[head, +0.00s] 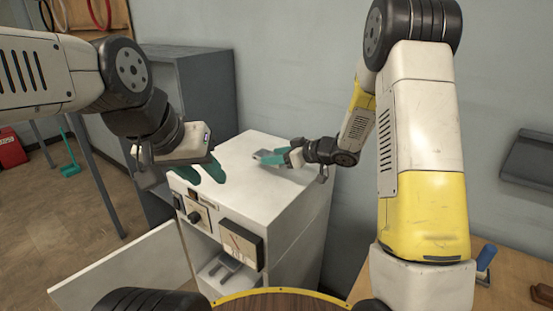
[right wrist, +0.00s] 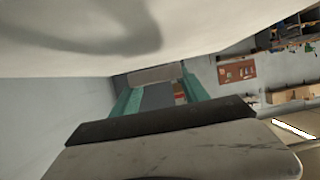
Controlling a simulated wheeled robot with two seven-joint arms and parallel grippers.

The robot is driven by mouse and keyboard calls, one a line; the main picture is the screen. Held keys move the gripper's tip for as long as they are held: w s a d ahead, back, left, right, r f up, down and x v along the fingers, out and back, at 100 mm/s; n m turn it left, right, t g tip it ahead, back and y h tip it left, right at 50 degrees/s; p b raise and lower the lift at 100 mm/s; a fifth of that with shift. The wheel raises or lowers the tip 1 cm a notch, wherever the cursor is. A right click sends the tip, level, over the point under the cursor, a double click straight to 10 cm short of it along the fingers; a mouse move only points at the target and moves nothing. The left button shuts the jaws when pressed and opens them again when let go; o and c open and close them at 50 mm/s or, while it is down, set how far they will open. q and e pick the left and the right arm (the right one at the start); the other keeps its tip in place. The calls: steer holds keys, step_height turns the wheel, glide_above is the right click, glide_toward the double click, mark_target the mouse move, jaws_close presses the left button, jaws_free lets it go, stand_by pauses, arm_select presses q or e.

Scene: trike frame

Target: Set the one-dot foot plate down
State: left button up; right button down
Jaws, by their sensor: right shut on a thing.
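My right gripper (head: 279,156) is shut on a small grey plate (head: 262,154), taken to be the one-dot foot plate, at the white cabinet's top (head: 240,160). In the right wrist view the plate (right wrist: 158,97) sits between the teal fingers. No dot can be made out, and I cannot tell whether the plate touches the top. My left gripper (head: 202,172) has its teal fingers apart, with nothing seen between them, over the cabinet's front left edge.
The white cabinet's door (head: 120,268) stands open to the left. Grey parts (head: 228,270) lie inside the cabinet, below a dial panel (head: 242,243). A grey cabinet (head: 205,85) stands behind. A wooden bench (head: 510,275) is at the right. Much of the white top is clear.

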steer(key=shift+w, duration=0.65)
steer(key=shift+w+d+f, duration=0.1)
steer(key=shift+w+f, duration=0.1)
steer(key=shift+f, duration=0.7)
steer(key=shift+w+f, duration=0.15)
steer(key=shift+f, duration=0.75)
steer(key=shift+f, duration=0.15)
steer(key=c, duration=0.6)
jaws_free()
